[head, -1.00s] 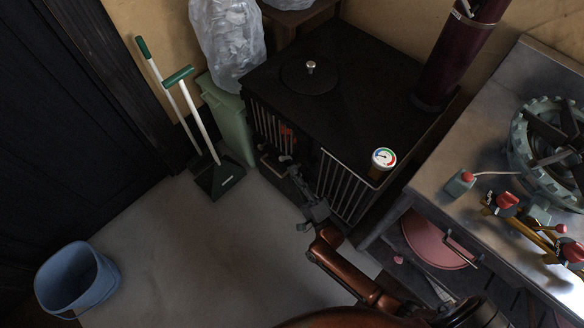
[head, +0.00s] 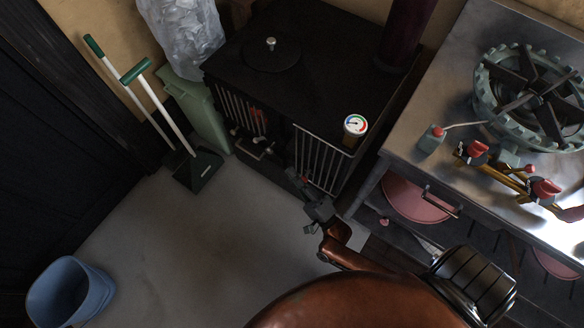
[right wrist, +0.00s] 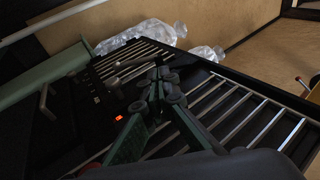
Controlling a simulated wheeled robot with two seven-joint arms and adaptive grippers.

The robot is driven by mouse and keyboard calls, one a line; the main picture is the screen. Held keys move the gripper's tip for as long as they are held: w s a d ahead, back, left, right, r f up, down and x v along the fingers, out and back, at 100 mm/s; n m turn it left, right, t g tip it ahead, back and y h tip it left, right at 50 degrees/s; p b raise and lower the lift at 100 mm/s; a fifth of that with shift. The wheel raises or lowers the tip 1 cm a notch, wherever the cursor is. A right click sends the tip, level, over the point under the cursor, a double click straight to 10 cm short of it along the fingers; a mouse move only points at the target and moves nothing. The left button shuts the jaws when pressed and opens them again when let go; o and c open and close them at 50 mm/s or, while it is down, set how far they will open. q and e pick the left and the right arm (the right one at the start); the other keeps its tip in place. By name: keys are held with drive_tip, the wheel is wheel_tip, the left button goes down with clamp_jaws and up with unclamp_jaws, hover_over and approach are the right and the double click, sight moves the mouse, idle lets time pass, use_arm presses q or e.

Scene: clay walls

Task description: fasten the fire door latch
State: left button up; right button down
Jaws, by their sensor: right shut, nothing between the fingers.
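A black stove (head: 318,65) has barred panels on its front. The left bars (head: 232,108) and right bars (head: 318,160) have dark parts between them. A grey lever-like latch piece (head: 256,150) is low on the left part of the front; I cannot tell whether it is fastened. In the right wrist view a grey lever (right wrist: 122,78) lies left of the fingers. My right gripper (head: 295,178) is shut and empty, in front of the right bars and right of the latch piece. It also shows in the right wrist view (right wrist: 162,78), hiding some bars. My left gripper is out of view.
A green bin (head: 205,118) and dustpan (head: 196,170) stand left of the stove. A blue bucket (head: 70,292) is at lower left. The floor (head: 185,245) between is clear.

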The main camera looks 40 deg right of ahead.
sight(267, 149)
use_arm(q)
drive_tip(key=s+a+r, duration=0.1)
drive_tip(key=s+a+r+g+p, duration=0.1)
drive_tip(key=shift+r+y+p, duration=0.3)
use_arm(e)
drive_tip(key=w+a+f+m+g+h, duration=0.1)
drive_tip(key=w+a+f+m+h, duration=0.3)
drive_tip(key=m+h, duration=0.4)
drive_tip(key=f+h, duration=0.1)
drive_tip(key=h, duration=0.1)
drive_tip(key=shift+w+a+h, duration=0.25)
drive_tip(key=shift+a+h, duration=0.1)
drive_tip(key=shift+h, duration=0.05)
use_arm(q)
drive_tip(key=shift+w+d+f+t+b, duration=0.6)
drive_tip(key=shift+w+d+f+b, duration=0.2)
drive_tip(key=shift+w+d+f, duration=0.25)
use_arm(e)
drive_tip(key=x, duration=1)
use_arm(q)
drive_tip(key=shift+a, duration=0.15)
use_arm(e)
drive_tip(key=shift+w+d, duration=0.1)
drive_tip(key=shift+d, duration=0.1)
